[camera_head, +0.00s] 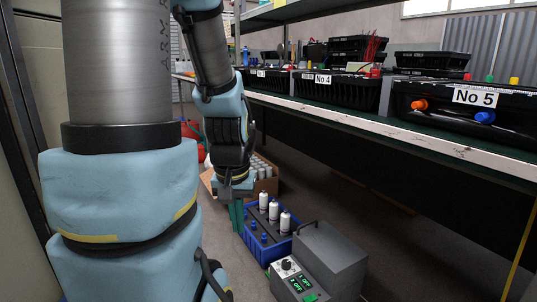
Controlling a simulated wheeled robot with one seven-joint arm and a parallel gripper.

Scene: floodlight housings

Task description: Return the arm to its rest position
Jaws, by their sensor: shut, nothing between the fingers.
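My arm fills the left side of the head view, and a second stretch of it hangs down near the middle. My gripper (237,217) is at the lower end of that stretch, pointing down with green fingers. The fingers look shut and hold nothing. The gripper is just left of a blue crate (252,245) on the floor and in front of a cardboard box. The near part of my arm hides much of the left side of the scene.
The blue crate holds white bottles and blue-capped items. A grey control box (330,258) stands to its right. The cardboard box (265,187) holds grey cylinders. A long bench (440,143) with black housings, some labelled No 4 (323,79) and No 5 (475,97), runs along the right.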

